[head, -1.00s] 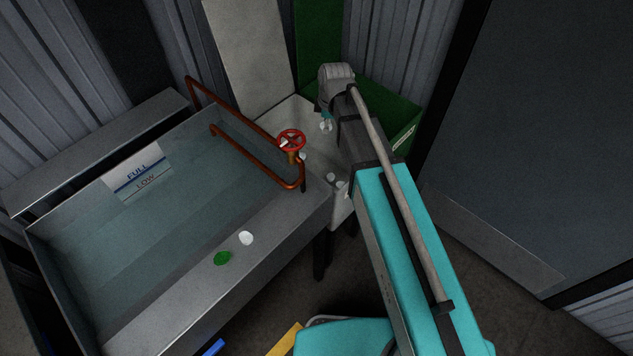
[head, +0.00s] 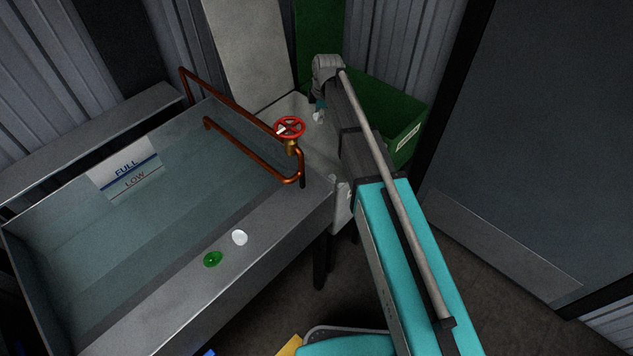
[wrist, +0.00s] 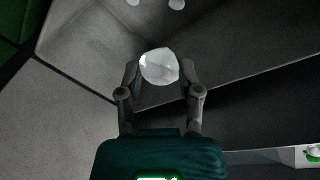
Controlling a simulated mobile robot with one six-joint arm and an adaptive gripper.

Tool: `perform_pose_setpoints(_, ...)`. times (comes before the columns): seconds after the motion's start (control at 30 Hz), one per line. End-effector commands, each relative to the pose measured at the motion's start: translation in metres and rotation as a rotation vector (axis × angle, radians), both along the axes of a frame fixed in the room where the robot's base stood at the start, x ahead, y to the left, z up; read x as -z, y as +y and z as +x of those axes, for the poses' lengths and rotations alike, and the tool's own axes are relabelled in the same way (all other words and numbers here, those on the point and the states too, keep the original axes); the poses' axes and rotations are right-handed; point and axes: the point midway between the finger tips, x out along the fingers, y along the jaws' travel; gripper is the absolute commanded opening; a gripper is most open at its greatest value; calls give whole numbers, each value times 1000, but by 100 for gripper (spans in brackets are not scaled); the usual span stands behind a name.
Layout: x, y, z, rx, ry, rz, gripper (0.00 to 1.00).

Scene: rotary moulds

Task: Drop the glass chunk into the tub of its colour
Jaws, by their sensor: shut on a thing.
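A clear whitish glass chunk (wrist: 160,67) is held between the two fingertips of my gripper (wrist: 160,78). In the head view my gripper (head: 318,106) and the chunk (head: 318,117) are over the pale grey tub (head: 318,146), which has a pale panel behind it. The tub's pale inside (wrist: 70,95) also shows below the chunk in the wrist view. Two whitish chunks (wrist: 178,4) show at the top of that view. The green tub (head: 405,132) stands to the right of the grey tub, partly hidden by my arm.
A metal water tank (head: 130,210) stands at left. A white chunk (head: 240,237) and a green chunk (head: 212,259) lie on its front ledge. A red valve wheel (head: 290,127) on a copper pipe stands close to the left of my gripper. A dark door (head: 540,150) is at right.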

Motion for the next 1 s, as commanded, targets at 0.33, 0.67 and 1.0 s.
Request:
perform_pose_setpoints(0.33,5,-1,0,2,0,0,0)
perform_pose_setpoints(0.67,28,-1,0,2,0,0,0)
perform_pose_setpoints(1.0,53,-1,0,3,0,0,0)
